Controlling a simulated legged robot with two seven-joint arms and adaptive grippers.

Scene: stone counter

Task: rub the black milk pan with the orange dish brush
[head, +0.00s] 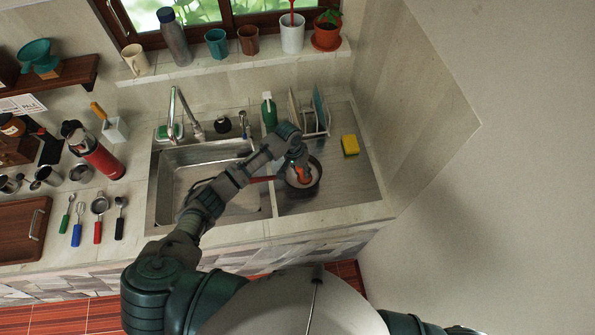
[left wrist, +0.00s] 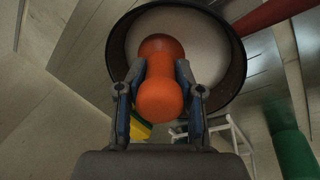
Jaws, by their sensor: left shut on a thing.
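The black milk pan (head: 317,188) stands on the steel drainboard right of the sink, with a dark rim, a pale inside and a reddish handle pointing left. In the left wrist view the pan (left wrist: 205,38) fills the top middle. My left gripper (head: 301,168) is over the pan. It is shut on the orange dish brush (head: 304,176), whose rounded orange handle (left wrist: 160,85) shows between the fingers in the left wrist view. The brush's bristles are hidden, and I cannot tell whether they touch the pan. My right gripper is out of view.
The sink basin (head: 236,200) lies left of the pan. A yellow sponge (head: 350,145) lies on the drainboard at right. A dish rack (head: 316,123) with plates and a green bottle (head: 269,112) stand behind. The drainboard right of the pan is clear.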

